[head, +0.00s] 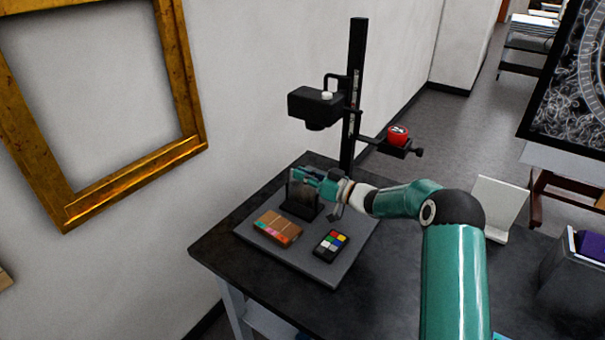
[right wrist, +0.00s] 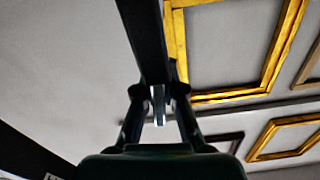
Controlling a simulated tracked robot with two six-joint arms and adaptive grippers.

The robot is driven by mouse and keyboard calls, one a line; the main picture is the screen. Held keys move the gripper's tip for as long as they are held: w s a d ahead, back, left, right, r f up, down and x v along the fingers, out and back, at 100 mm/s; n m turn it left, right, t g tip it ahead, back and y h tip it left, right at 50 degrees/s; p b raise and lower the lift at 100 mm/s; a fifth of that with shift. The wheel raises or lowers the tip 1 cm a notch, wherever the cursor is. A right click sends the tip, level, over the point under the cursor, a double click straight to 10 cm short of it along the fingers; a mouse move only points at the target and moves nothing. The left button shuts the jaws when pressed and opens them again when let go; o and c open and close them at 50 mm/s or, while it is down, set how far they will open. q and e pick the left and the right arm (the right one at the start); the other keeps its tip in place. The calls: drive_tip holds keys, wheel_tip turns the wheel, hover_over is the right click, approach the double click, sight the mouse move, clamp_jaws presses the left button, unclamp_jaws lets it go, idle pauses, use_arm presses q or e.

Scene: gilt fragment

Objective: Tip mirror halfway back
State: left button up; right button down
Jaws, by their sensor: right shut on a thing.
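The mirror (head: 303,197) is a small dark panel in a black stand, upright or nearly so, on the grey base board of a copy stand. My right gripper (head: 318,178) is at its upper edge and shut on it. The gripper partly hides the mirror, so its exact tilt cannot be told. In the right wrist view the fingers (right wrist: 158,100) close around a thin, pale edge. My left gripper is not in view.
The copy stand's black column (head: 354,90) rises behind the mirror, with a camera (head: 315,103) overhead. A brown block (head: 278,228) and a colour chart (head: 331,243) lie in front. A red item (head: 397,136) sits on a side arm. A gold frame (head: 105,195) hangs left.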

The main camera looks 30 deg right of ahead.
drive_tip(key=shift+w+d+f+m+p, duration=0.25)
drive_tip(key=shift+d+m+p, duration=0.2)
drive_tip(key=shift+m, duration=0.75)
drive_tip(key=shift+w+d+f+m+p, duration=0.15)
drive_tip(key=shift+d+m+p, duration=0.3)
drive_tip(key=shift+m, duration=0.75)
drive_tip(key=shift+w+d+f+m+p, duration=0.15)
drive_tip(key=shift+d+f+m+p, duration=0.25)
drive_tip(key=shift+m, duration=0.8)
drive_tip(key=shift+d, duration=0.1)
drive_tip(key=c, duration=1.3)
unclamp_jaws()
drive_tip(key=v, duration=1.2)
